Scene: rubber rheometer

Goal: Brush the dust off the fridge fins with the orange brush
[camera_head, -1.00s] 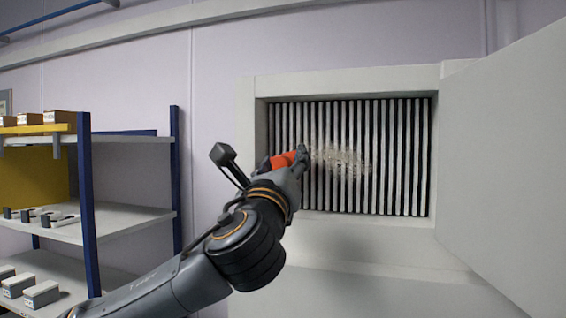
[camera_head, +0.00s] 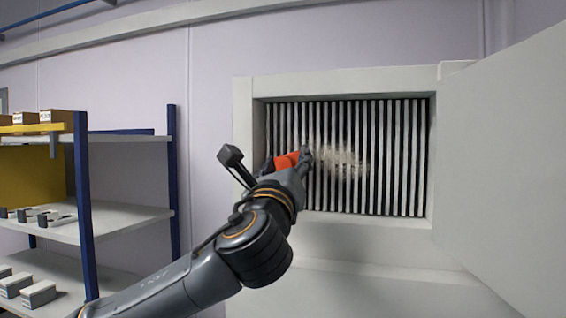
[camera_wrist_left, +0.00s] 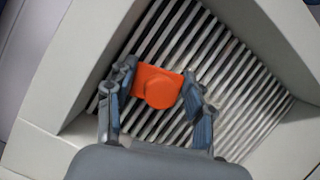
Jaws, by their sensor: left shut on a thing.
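My left gripper (camera_head: 298,160) is shut on the orange brush (camera_head: 286,160) in front of the left part of the fridge fins (camera_head: 395,160). In the left wrist view the orange brush (camera_wrist_left: 158,86) sits between the two fingers of the left gripper (camera_wrist_left: 160,100), with the fins (camera_wrist_left: 240,85) behind it. The bristles are hidden, so I cannot tell whether they touch the fins. A pale, beige patch of dust (camera_head: 345,162) lies on the middle fins, just right of the gripper. My right gripper is not in view.
The fins are recessed in a pale fridge frame (camera_head: 335,84). An open door (camera_head: 505,160) stands on the right. A blue-post shelf (camera_head: 120,215) with boxes and small parts stands on the left.

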